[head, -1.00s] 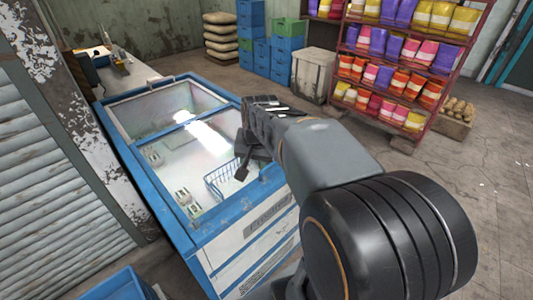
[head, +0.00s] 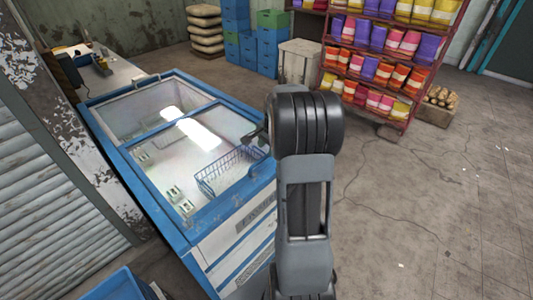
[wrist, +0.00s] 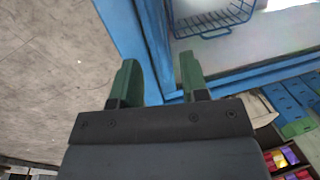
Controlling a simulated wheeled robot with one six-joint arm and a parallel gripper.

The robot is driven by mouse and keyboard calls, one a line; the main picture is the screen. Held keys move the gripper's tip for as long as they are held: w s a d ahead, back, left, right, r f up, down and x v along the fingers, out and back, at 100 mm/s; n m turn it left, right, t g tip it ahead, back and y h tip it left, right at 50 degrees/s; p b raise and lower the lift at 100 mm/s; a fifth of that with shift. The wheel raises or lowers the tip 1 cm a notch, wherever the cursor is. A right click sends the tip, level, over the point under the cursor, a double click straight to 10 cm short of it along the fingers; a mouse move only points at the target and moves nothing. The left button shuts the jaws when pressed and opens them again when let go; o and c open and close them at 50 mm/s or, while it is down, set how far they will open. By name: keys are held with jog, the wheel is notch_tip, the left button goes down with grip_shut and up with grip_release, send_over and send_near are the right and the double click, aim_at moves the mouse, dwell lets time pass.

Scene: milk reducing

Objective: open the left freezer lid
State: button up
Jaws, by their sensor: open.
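The blue-framed chest freezer (head: 228,222) stands left of my arm in the head view. Its top has two glass panes, a near one (head: 180,150) and a far one (head: 130,112), and both look shut. I cannot tell for sure which is the left lid. My gripper (wrist: 160,75) is open and empty in the wrist view, its two green fingers over the blue rim (wrist: 132,35) at a freezer corner. Whether they touch the rim is unclear. In the head view my arm hides most of the gripper; a dark part shows at the freezer's right edge.
A wire basket (head: 226,170) lies under the near glass. A shutter wall (head: 60,195) runs close along the freezer's left. Blue crates (head: 235,35), a pale bin (head: 299,62) and a shelf of colourful bags (head: 382,65) stand behind. The floor to the right (head: 430,210) is open.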

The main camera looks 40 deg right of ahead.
aim_at(266, 156)
jog(key=shift+w+a+f, duration=0.1)
jog(key=shift+w+f, duration=0.15)
jog(key=shift+f, duration=0.9)
jog(key=shift+w+f, duration=0.2)
jog(key=shift+f, duration=0.9)
grip_shut()
